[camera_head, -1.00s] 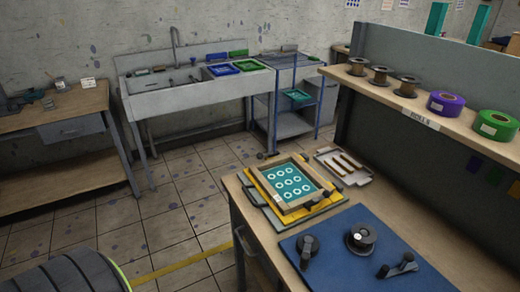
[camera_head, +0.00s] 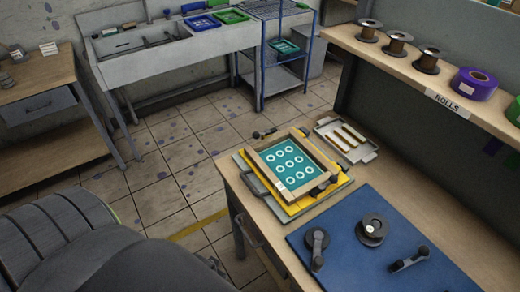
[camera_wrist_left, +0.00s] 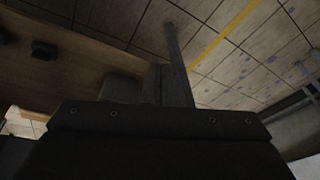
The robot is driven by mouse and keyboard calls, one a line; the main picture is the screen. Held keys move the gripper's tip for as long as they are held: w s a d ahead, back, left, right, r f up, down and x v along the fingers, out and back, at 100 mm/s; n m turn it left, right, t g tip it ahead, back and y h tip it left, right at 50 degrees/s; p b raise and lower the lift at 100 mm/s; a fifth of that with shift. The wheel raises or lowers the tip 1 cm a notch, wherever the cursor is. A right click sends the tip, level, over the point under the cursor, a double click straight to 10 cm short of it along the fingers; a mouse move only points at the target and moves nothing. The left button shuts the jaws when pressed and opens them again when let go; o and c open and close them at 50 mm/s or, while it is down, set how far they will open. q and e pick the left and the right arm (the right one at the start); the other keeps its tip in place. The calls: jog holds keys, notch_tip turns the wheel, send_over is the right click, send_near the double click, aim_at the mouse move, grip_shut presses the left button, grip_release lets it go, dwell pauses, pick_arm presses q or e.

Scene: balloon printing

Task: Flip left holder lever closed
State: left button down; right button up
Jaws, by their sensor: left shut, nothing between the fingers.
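In the head view a wood-framed teal screen (camera_head: 290,164) lies on a yellow board at the bench's left edge. A dark lever (camera_head: 264,133) shows just behind the frame. Another dark lever (camera_head: 324,184) lies at the frame's front right corner. I cannot tell their exact open or closed positions. In the left wrist view my left gripper (camera_wrist_left: 170,82) is dark, shut and empty. Small dark knobs (camera_wrist_left: 42,50) show on a wooden surface at upper left there, apart from the gripper. The right gripper is not in view.
A blue mat (camera_head: 350,270) on the bench carries a round spool (camera_head: 373,228) and dark handled pieces. A tray with wooden sticks (camera_head: 345,140) lies behind the screen. A shelf with rolls (camera_head: 430,80) borders the right. Tiled floor (camera_head: 170,180) is open at left.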

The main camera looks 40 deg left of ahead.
pick_arm(q)
jog(key=w+d+r+n+t+h+p, duration=0.15)
jog(key=w+d+r+n+t, duration=0.3)
jog(key=w+r, duration=0.55)
jog(key=w+d+r+n+t+h+p, duration=0.1)
jog(key=w+d+r+n+t+h, duration=0.3)
jog(key=r, duration=1)
jog(key=w+d+r+n+t+p, duration=0.1)
jog(key=w+d+r+n+t, duration=0.2)
jog(key=w+r+t, duration=0.6)
jog(key=w+a+r+n+y, duration=0.8)
jog(key=n+y, duration=0.3)
jog(key=n, duration=0.7)
jog(key=f+n+g+y, duration=0.1)
jog(key=f+n+g, duration=0.2)
jog(key=n+g, duration=0.1)
jog(key=a+f+n+g+y, duration=0.1)
jog(key=f+n+g+y, duration=0.1)
jog(key=f+n+g, duration=0.2)
jog(key=a+f+n+g+y, duration=0.1)
jog(key=f+n+g, duration=0.3)
jog(key=n, duration=0.4)
jog(key=shift+a+f+n+y, duration=0.1)
jog(key=shift+a+n+y, duration=0.15)
jog(key=shift+y, duration=0.1)
jog(key=shift+s+d+f+n+g, duration=0.2)
jog(key=shift+f+n+g, duration=0.1)
jog(key=shift+f, duration=0.1)
jog(key=shift+w, duration=0.1)
